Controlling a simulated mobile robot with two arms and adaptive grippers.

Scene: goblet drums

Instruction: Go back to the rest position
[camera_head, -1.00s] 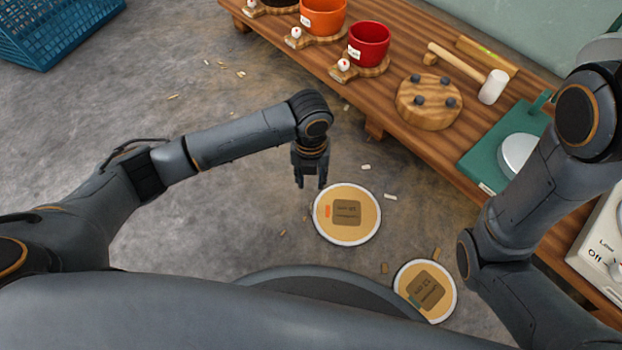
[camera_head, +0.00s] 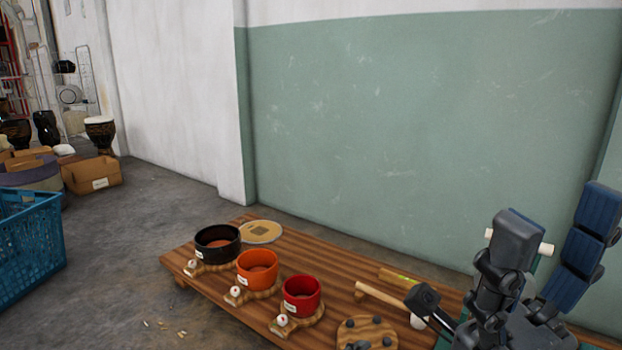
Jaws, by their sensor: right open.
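My right gripper (camera_head: 557,222) is raised close to the camera at the lower right, with two dark, bluish fingers spread apart. A pale cylinder shows behind and between them; I cannot tell what it belongs to. My left gripper and left arm are out of view. On the low wooden table (camera_head: 205,285), a black drum shell (camera_head: 218,252), an orange one (camera_head: 257,277) and a red one (camera_head: 301,305) stand in a row, clear of my right gripper. A tan disc (camera_head: 260,231) lies behind the black shell.
A wooden mallet (camera_head: 382,297) and a round wooden block (camera_head: 368,332) lie left of my right arm. A blue crate (camera_head: 30,245) stands on the floor at left, a cardboard box (camera_head: 92,175) farther back. A green and white wall rises behind; the floor between is mostly open.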

